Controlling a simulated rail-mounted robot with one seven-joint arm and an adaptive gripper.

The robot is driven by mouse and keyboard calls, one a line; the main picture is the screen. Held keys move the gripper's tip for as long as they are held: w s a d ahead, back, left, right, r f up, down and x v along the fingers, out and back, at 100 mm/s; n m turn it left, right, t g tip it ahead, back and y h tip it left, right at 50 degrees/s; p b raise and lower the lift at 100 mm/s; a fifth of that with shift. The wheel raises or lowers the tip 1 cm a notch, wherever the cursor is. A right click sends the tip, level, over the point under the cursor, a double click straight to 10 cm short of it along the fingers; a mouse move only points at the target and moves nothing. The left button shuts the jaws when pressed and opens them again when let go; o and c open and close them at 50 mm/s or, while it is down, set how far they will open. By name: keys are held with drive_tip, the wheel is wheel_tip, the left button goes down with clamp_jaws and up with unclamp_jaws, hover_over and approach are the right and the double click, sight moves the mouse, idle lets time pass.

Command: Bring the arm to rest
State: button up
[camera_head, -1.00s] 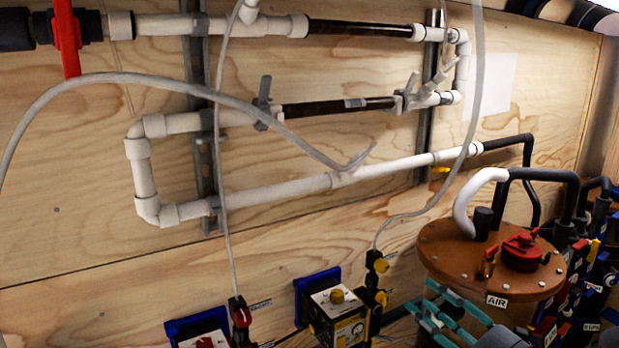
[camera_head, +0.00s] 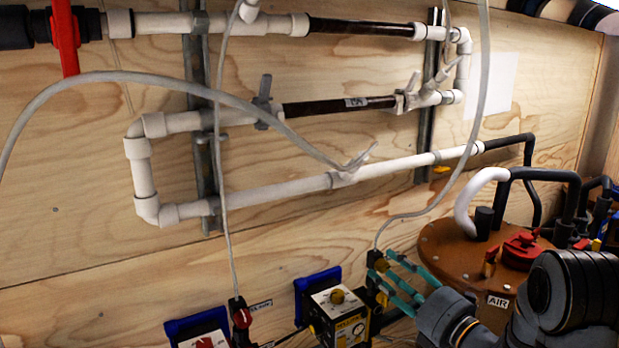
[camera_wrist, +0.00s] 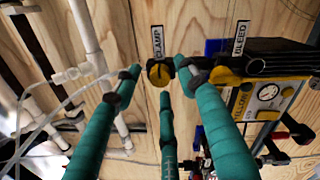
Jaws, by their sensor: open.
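My gripper (camera_head: 388,279) is at lower right of centre in the head view. Its teal fingers are spread and hold nothing. My dark grey arm reaches in from the lower right and hides part of the brown round lid (camera_head: 445,250). In the wrist view my gripper (camera_wrist: 157,84) shows three teal fingers, apart and empty. A yellow knob (camera_wrist: 160,73) under a CLAMP label lies beyond the fingertips, between them. In the head view the fingertips overlap the valve fittings beside the yellow gauge box (camera_head: 340,312); I cannot tell whether they touch.
White and dark pipes (camera_head: 270,199) run along the plywood wall (camera_head: 80,240). A thin grey hose (camera_head: 230,105) loops in front. A red valve handle (camera_head: 67,38) is at upper left. A red cap (camera_head: 523,246) and black pipes stand close to my arm.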

drive_tip(key=shift+w+n, duration=0.1)
drive_tip(key=shift+n, duration=0.7)
drive_tip(key=n, duration=0.6)
drive_tip(key=shift+y, duration=0.3)
drive_tip(key=shift+n+g, duration=0.3)
drive_tip(key=shift+n, duration=0.6)
drive_tip(key=n, duration=0.3)
drive_tip(key=shift+d+r+n, duration=0.1)
drive_tip(key=shift+n, duration=1.6)
drive_tip(key=shift+g, duration=0.3)
